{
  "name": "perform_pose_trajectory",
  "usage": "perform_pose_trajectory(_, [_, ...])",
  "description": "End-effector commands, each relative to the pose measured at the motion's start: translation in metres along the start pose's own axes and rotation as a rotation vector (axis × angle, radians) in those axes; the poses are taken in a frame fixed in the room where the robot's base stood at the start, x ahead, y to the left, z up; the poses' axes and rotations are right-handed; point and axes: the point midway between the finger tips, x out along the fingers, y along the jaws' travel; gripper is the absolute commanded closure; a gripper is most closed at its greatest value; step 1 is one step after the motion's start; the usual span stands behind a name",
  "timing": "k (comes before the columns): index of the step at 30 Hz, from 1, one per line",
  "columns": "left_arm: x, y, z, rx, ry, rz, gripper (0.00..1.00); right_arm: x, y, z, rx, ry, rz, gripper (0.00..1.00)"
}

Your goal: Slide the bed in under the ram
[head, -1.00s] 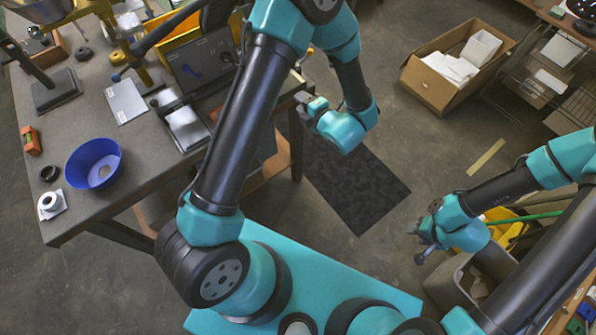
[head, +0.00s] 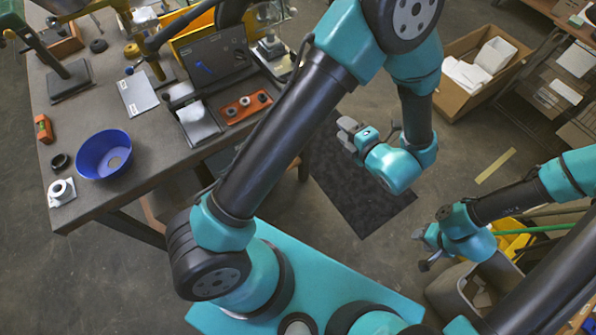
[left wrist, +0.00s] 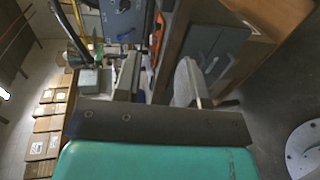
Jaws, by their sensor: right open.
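A small grey fixture (head: 270,46) stands on a light strip at the bench's far right end, near a yellow-framed clear part. It may be the bed and ram, but I cannot tell them apart. My left gripper (head: 347,130) is off the bench, over the floor mat, well away from the fixture. In the left wrist view its two fingers (left wrist: 155,85) stand apart with nothing seen held between them. My right gripper (head: 424,247) is open and empty at the lower right, far from the bench.
The bench (head: 110,190) carries a blue bowl (head: 103,154), an orange tray (head: 245,106) with dark round parts, a grey panel (head: 212,62) and a dark stand (head: 68,80). A cardboard box (head: 475,70) is on the floor. My left upper arm crosses before the bench's right side.

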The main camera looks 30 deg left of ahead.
Motion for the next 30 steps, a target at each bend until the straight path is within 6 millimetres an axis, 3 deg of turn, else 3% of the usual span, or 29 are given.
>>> perform_pose_trajectory(8, [-0.030, -0.001, 0.000, 0.004, -0.004, -0.002, 0.62, 0.000, 0.000, 0.000, 0.000, 0.000, 0.000, 0.57])
perform_pose_trajectory(30, [0.061, -0.055, 0.019, 0.418, -0.330, -0.211, 0.62, 0.000, 0.000, 0.000, 0.000, 0.000, 0.000, 0.57])
